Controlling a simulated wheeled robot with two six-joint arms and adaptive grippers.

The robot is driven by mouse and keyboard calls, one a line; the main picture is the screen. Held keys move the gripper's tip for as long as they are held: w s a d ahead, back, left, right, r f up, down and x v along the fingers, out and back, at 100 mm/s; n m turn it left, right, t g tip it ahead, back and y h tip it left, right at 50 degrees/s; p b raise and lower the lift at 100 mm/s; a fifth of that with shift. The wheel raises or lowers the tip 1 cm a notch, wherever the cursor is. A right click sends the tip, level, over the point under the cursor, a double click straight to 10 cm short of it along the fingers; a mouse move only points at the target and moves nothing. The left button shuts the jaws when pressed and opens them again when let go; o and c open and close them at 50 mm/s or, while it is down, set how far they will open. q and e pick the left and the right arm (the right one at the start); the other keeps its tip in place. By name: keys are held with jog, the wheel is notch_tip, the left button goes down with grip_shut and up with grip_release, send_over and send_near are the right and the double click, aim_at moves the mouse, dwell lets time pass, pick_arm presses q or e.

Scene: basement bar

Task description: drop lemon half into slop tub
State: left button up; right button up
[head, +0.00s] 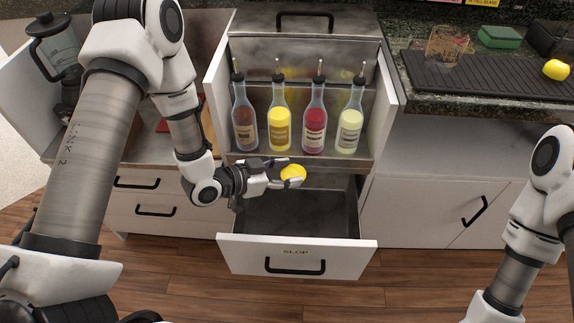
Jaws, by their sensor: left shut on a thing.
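My left gripper (287,173) is shut on a yellow lemon half (293,174). It holds the lemon half in the air above the open slop tub (297,256), a pull-out drawer with a dark inside and "SLOP" on its white front. The fingers cover part of the lemon half. My right arm comes in at the right edge, but its gripper is outside the picture.
Several bottles with pour spouts, among them a red one (314,118), stand in a rack just behind the gripper. Another yellow fruit (556,70) lies on the black ribbed mat (480,80) at right. A blender (57,50) stands at far left.

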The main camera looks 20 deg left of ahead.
pick_arm(q)
notch_tip(320, 180, down, 5)
jog(key=b, duration=0.4)
jog(key=shift+s+a+f, duration=0.15)
jog(key=shift+f, duration=0.05)
jog(key=o, duration=1.1)
jog(key=v, duration=1.2)
